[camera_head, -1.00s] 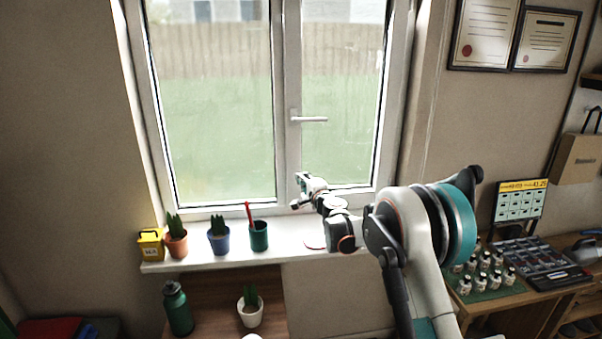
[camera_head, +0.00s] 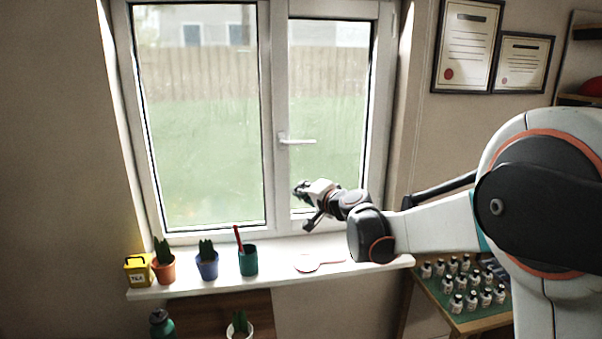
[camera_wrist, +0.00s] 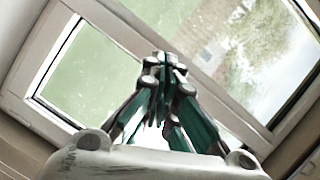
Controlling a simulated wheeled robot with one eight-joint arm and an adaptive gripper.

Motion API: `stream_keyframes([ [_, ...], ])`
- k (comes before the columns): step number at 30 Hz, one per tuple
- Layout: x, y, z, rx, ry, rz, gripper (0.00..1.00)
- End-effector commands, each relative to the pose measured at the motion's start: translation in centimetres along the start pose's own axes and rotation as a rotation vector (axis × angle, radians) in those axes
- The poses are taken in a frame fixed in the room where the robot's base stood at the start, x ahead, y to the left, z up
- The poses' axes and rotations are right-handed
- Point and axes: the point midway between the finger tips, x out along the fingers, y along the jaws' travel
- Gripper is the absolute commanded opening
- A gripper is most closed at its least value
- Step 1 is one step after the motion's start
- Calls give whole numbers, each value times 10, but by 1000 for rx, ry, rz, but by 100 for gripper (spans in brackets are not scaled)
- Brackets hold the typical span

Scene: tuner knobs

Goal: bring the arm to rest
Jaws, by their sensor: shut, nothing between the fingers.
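My gripper (camera_head: 303,192) is in front of the window, above the right part of the white sill, at the end of my arm reaching in from the right. In the wrist view my gripper (camera_wrist: 165,62) has its fingertips together with nothing between them, and the window frame and glass lie behind it. The window (camera_head: 200,130) is shut, with its handle (camera_head: 296,140) lying level, up and to the left of the gripper. The gripper looks clear of the glass and sill, though the exact gap to the glass is hard to tell.
The sill (camera_head: 205,283) holds a yellow box (camera_head: 138,270), an orange pot (camera_head: 163,273), a blue pot (camera_head: 207,268), a green cup (camera_head: 248,262) and a flat round white thing (camera_head: 307,265). Several small bottles (camera_head: 472,298) stand at the lower right. Framed certificates (camera_head: 467,45) hang on the wall.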

Motion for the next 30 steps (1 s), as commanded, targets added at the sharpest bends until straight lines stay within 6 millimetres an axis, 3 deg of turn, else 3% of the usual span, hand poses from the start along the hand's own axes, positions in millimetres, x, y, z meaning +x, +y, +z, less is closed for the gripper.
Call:
stream_keyframes([
  [6, -76, -14, 15, -162, -69, 98, 0],
  [14, -171, -5, 40, -342, -153, 238, 0],
  [23, -285, 34, 75, -529, -248, 430, 0],
  [30, -376, 82, 104, -660, -319, 604, 0],
])
